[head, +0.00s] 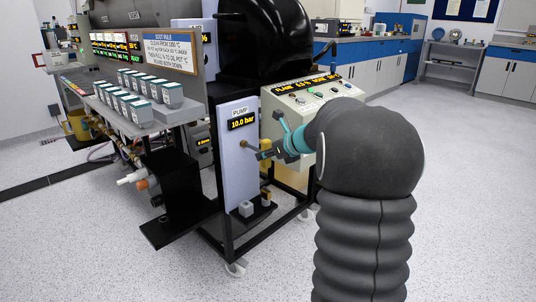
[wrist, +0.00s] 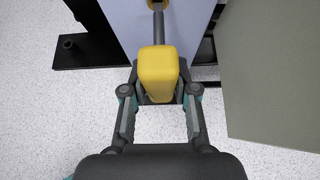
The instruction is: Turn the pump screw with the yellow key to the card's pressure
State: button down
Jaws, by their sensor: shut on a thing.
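The pump panel (head: 240,170) is a pale upright plate labelled PUMP, and its display (head: 242,123) reads 10.0 bar. The brass pump screw (head: 244,143) sticks out below the display. My gripper (head: 264,154) is in front of the panel's right side. In the wrist view my gripper (wrist: 159,92) is shut on the yellow key's block handle (wrist: 158,70). The key's grey shaft (wrist: 158,28) runs straight to a brass ring (wrist: 153,3) at the panel; its seating depth cannot be told. The rule card (head: 168,50), headed SOOT RULE, has small, partly legible text.
A sloped control panel (head: 310,98) with buttons and a flame display stands close behind my gripper. Several teal-topped pots (head: 140,90) stand on a shelf at left. A black ledge (head: 178,225) juts out low, left of the pump panel. The floor (head: 460,200) at right is clear.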

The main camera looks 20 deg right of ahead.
jog(key=shift+w+a+p, duration=0.25)
jog(key=shift+w+p, duration=0.05)
jog(key=shift+w, duration=0.35)
jog(key=shift+m+y+p, duration=0.8)
jog(key=shift+y+p, duration=0.2)
jog(key=shift+p, duration=1.8)
jog(key=shift+d+g, duration=0.1)
jog(key=shift+g, duration=0.2)
jog(key=shift+m, duration=0.3)
jog(key=shift+y, duration=0.4)
jog(key=shift+m+y, duration=0.5)
jog(key=shift+m, duration=0.1)
